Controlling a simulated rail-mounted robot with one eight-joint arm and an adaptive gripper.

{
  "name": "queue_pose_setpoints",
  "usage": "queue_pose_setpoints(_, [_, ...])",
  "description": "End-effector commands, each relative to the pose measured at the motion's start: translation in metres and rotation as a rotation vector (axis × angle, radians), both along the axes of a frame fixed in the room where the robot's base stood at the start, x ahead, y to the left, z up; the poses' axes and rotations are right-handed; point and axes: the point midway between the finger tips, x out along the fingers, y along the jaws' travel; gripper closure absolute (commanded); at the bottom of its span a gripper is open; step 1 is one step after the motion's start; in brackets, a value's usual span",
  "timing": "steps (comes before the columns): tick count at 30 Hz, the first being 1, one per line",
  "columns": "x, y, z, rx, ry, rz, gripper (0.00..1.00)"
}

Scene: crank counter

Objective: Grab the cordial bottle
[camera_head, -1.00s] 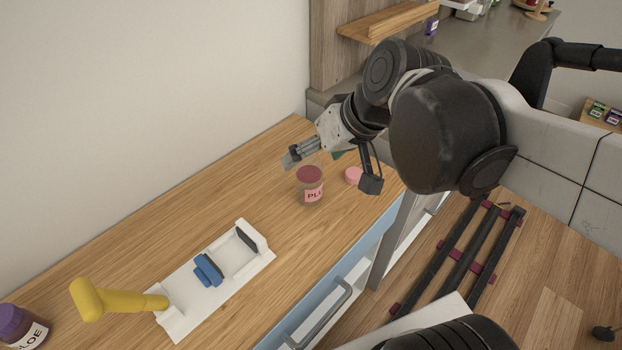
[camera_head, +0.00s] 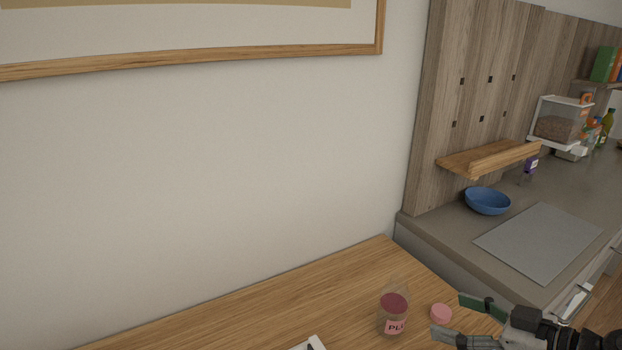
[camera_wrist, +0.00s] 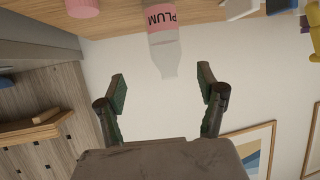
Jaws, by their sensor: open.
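A clear bottle (camera_head: 394,314) with dark red contents and a pink label reading "PLU" stands upright on the wooden counter, low in the head view. In the wrist view the bottle (camera_wrist: 163,45) shows its "PLUM" label and clear narrow end, pointing between my fingers. My gripper (camera_head: 448,316) is to the right of the bottle in the head view, open and empty. In the wrist view my gripper (camera_wrist: 162,77) has its two green-padded fingers spread wide, one on each side of the bottle's line. No contact with the bottle shows.
A round pink cap-like piece (camera_head: 441,313) lies right of the bottle, beside my fingers. The wall (camera_head: 200,170) rises behind the wooden counter (camera_head: 290,300). A grey counter with a blue bowl (camera_head: 487,201) and grey board (camera_head: 540,241) is at the right, under a wooden shelf (camera_head: 488,158).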

Motion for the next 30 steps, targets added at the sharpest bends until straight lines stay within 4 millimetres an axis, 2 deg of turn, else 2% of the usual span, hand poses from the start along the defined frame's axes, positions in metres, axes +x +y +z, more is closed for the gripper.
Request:
queue_pose_setpoints(3, [-0.011, -0.004, -0.007, -0.01, -0.009, -0.007, 0.3])
queue_pose_setpoints(8, [-0.01, 0.0, -0.012, -0.014, -0.011, -0.004, 0.3])
queue_pose_setpoints(30, [0.046, 0.043, -0.042, -0.014, -0.01, -0.003, 0.3])
